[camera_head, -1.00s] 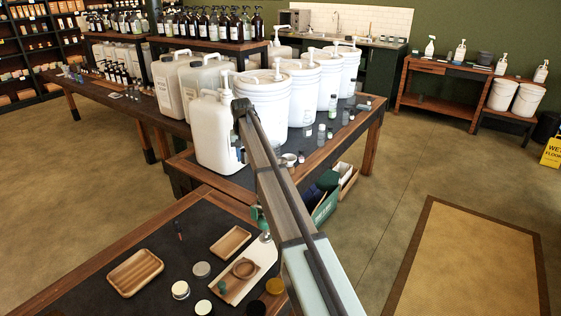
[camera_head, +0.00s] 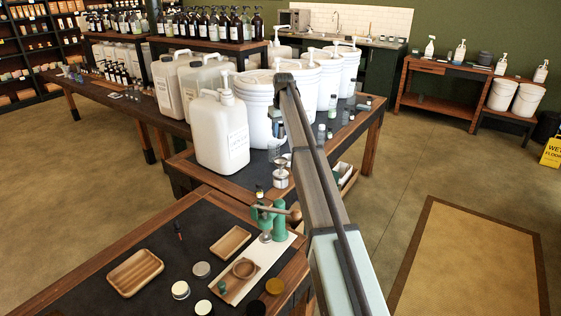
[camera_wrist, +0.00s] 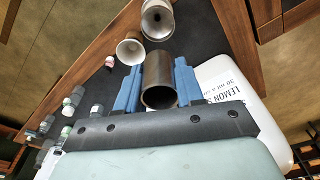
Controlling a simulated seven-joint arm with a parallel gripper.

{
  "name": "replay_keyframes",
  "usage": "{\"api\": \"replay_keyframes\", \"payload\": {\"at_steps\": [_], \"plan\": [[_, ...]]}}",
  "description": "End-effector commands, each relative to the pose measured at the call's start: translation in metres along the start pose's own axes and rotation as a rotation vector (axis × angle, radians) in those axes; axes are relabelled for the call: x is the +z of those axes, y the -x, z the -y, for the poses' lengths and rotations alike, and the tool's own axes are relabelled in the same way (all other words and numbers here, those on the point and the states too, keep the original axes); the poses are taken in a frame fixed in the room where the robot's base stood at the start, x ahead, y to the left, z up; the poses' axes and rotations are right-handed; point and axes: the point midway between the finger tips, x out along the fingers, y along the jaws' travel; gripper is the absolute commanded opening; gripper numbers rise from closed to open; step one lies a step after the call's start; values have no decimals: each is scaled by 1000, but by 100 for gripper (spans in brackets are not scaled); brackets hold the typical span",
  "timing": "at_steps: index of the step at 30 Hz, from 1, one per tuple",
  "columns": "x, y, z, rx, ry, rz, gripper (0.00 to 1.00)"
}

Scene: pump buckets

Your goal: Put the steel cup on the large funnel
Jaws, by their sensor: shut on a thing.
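My gripper (camera_wrist: 158,88) is shut on the steel cup (camera_wrist: 158,72), a plain grey cylinder between the two blue fingers in the wrist view, its round opening facing the camera. In the head view the gripper (camera_head: 275,128) hangs above the table beside the white jug; the cup there is small and hard to make out. The large funnel (camera_wrist: 157,20), steel with a wide mouth, stands beyond the cup in the wrist view. It shows in the head view (camera_head: 280,178) near the table's front edge, below the gripper. The cup is apart from it.
A smaller funnel (camera_wrist: 130,50) stands beside the large one. A white jug (camera_head: 221,135) is close on the left and white buckets (camera_head: 262,105) stand behind. Small bottles (camera_head: 330,118) are to the right. A green press (camera_head: 275,220) stands on the front table.

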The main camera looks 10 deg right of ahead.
Motion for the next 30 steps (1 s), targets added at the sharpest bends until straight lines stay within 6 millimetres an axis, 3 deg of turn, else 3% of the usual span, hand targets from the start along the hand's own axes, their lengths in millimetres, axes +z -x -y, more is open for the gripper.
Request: {"api": "replay_keyframes", "payload": {"at_steps": [10,19,30], "plan": [[4,-7,1,-18,142,1,7],[10,-51,1,-19,142,3,7],[14,-86,1,-19,141,3,7]]}}
